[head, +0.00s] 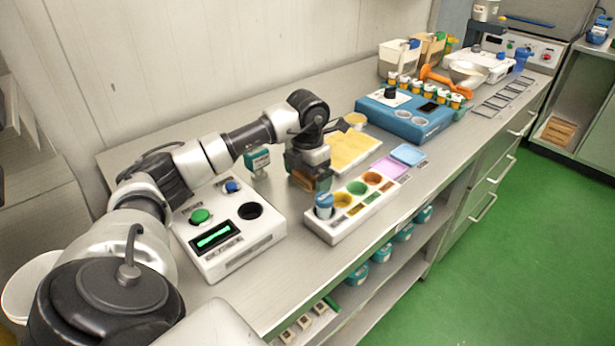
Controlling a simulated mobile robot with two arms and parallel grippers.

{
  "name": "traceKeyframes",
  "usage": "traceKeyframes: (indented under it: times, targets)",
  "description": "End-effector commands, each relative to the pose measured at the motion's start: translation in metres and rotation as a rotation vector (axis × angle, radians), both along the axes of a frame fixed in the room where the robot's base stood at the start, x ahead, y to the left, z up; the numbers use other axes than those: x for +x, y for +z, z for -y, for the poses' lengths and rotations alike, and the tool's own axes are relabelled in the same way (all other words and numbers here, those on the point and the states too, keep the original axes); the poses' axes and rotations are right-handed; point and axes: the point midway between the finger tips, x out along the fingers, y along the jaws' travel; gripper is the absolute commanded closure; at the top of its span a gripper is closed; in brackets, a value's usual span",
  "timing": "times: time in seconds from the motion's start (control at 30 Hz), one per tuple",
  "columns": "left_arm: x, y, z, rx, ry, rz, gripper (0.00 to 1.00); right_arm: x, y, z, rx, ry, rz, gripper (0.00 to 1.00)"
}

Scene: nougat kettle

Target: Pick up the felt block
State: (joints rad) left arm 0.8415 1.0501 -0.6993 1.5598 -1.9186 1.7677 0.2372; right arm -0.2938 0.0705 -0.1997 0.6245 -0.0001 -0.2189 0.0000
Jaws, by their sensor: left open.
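My left gripper (309,180) points down over the steel counter, just left of the white tray with coloured wells. It is open. A small orange-brown piece (302,183) shows low at its fingers, mostly hidden by them; it may be the felt block, but I cannot tell for sure, nor whether the fingers touch it. A small teal and white item (257,159) stands behind the arm, left of the gripper. My right gripper is not in view.
The white tray (318,227) holds a blue-capped jar (324,205). A white device (240,257) with a green button stands at the front left. A yellow sheet (352,150) lies behind the gripper. The counter's front edge is near the tray.

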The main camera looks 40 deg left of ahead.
Motion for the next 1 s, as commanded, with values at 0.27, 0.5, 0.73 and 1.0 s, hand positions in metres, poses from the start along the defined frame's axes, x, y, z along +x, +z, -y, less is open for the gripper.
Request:
traceKeyframes:
  times: [0.27, 0.5, 0.73, 1.0]
  targets:
    - [0.0, 0.0, 0.0, 0.0, 0.0, 0.001, 0.15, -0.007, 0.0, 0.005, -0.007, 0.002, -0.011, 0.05]
    - [0.0, 0.0, 0.0, 0.0, 0.0, 0.001, 0.52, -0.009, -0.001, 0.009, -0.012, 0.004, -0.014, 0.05]
    - [0.0, 0.001, 0.0, 0.0, 0.0, 0.001, 0.53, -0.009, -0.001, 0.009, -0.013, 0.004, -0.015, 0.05]
    - [0.001, 0.024, 0.0, -0.002, -0.001, 0.006, 0.54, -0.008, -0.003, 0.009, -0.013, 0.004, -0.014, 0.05]
